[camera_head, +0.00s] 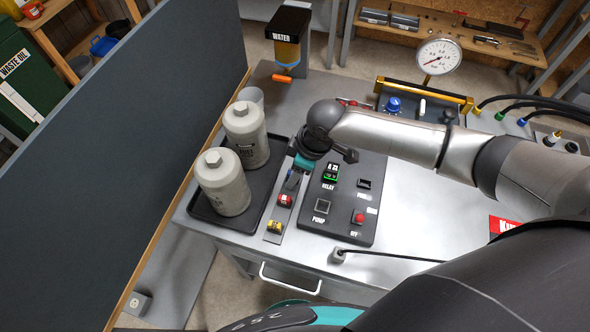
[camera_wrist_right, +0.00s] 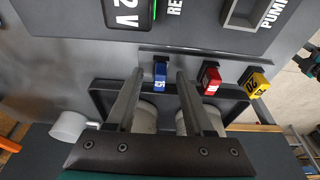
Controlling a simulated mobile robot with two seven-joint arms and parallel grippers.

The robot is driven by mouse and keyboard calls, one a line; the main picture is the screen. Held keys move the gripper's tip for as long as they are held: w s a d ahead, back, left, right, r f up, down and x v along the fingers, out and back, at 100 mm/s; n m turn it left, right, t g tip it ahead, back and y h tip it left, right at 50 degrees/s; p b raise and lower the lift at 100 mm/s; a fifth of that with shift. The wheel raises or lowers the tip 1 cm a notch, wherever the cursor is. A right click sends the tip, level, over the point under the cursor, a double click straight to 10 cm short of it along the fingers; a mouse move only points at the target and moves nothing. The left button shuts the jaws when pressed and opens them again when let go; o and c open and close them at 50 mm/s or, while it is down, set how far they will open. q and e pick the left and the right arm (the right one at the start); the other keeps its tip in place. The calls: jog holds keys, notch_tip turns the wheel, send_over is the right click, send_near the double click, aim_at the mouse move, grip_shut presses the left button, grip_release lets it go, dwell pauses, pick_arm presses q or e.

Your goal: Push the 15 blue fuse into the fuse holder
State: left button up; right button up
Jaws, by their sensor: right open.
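The blue 15 fuse (camera_wrist_right: 161,74) shows between the finger ends in the right wrist view. It also shows in the head view (camera_head: 292,181), partly hidden by my right gripper. It stands at the fuse holder, a narrow grey strip (camera_head: 269,238), in line with a red fuse (camera_head: 285,201) and a yellow fuse (camera_head: 274,226). How deep the blue fuse sits cannot be told. My right gripper (camera_wrist_right: 160,82) is open, with a finger on each side of the blue fuse and visible gaps. My left gripper is not in view.
Two grey canisters (camera_head: 223,182) stand in a black tray (camera_head: 206,213) left of the strip. A dark panel (camera_head: 338,226) with a relay, a pump socket and a red button lies to the right. A pressure gauge (camera_head: 438,57) stands behind.

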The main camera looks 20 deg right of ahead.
grip_shut()
dwell(0.3)
grip_release()
jog(key=shift+r, duration=0.1)
